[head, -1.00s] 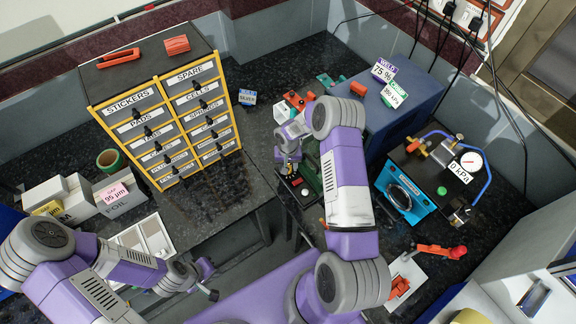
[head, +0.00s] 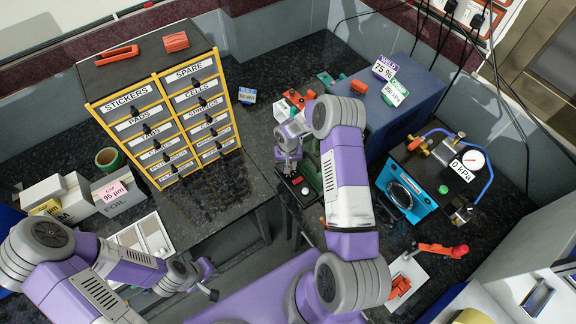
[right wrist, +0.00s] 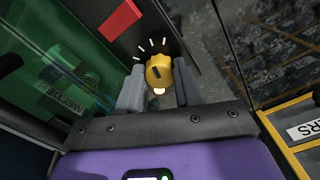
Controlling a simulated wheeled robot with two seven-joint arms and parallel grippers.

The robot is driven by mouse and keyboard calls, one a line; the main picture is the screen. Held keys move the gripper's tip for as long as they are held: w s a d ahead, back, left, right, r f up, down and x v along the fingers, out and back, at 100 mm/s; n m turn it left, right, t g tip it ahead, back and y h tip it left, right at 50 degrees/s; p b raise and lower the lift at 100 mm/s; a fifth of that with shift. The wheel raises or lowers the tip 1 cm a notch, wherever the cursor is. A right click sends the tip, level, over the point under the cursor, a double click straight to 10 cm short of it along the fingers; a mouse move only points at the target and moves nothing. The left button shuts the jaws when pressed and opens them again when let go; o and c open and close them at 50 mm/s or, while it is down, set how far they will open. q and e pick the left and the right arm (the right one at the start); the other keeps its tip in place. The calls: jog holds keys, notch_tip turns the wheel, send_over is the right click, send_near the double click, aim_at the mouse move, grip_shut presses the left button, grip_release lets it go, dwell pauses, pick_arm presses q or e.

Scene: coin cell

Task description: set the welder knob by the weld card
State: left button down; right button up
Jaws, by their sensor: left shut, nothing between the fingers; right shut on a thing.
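The weld card (head: 384,68), purple and white, reads 75 % and stands on the blue cabinet at the back right. In the right wrist view the yellow welder knob (right wrist: 158,68) has a dark pointer mark and white tick marks fanned around its far side. My right gripper (right wrist: 157,88) is shut on the knob, one grey finger on each side. In the head view my right gripper (head: 289,168) is over the dark welder panel (head: 304,196), and the knob is hidden there. My left gripper (head: 212,281) is shut and empty at the lower left, apart from everything.
A green card (head: 394,93) stands beside the weld card. The labelled drawer unit (head: 165,115) is left of the welder. A blue device (head: 405,190) and a gauge reading 0 kPa (head: 472,160) are to the right.

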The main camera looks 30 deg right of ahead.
jog(key=n+b, duration=0.3)
jog(key=shift+f+n, duration=0.1)
jog(key=shift+n, duration=0.3)
jog(key=shift+n+b, duration=0.8)
jog(key=shift+n, duration=0.7)
jog(key=o, duration=0.8)
jog(key=shift+c, duration=0.2)
jog(key=shift+r, duration=0.2)
notch_tip(320, 180, up, 8)
jog(key=shift+f, duration=0.25)
